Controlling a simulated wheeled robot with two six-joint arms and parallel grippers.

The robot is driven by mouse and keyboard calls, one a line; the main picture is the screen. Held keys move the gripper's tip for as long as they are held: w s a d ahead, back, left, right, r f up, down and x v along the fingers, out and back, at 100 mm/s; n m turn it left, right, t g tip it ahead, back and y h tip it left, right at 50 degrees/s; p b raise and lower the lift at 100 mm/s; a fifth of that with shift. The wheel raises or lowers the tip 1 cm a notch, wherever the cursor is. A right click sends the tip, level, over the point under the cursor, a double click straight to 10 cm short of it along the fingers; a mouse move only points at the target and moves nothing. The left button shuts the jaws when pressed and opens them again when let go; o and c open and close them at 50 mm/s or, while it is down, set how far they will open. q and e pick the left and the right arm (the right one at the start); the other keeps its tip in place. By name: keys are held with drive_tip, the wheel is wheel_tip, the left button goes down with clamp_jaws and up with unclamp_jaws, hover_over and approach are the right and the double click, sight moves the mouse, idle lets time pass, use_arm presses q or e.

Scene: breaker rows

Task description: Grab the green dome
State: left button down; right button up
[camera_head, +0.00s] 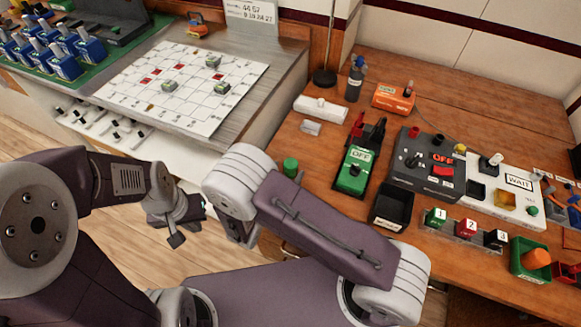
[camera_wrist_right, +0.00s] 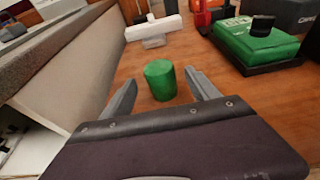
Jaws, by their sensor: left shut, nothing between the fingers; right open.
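The green dome (camera_head: 290,167) is a short, upright green piece on the wooden bench, near its left edge. In the right wrist view the green dome (camera_wrist_right: 160,83) stands just ahead, between the lines of the two fingers. My right gripper (camera_wrist_right: 161,79) is open and empty; whether the fingers touch the dome is not clear. In the head view my right arm hides most of that gripper. My left gripper (camera_head: 175,239) is shut and empty, hanging low left of the bench, away from the dome.
Behind the dome lie a white block (camera_head: 320,108) and a small grey piece (camera_head: 311,128). A green OFF box (camera_head: 358,170) stands to its right, with a black tray (camera_head: 391,206) beyond. A raised metal counter with a white grid board (camera_head: 182,85) is at left.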

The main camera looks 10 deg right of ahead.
sight(288, 171)
drive_tip(key=x, duration=0.4)
drive_tip(key=shift+s+f, duration=0.15)
drive_tip(key=shift+f, duration=0.05)
drive_tip(key=shift+s+r, duration=0.1)
drive_tip(key=c, duration=1.4)
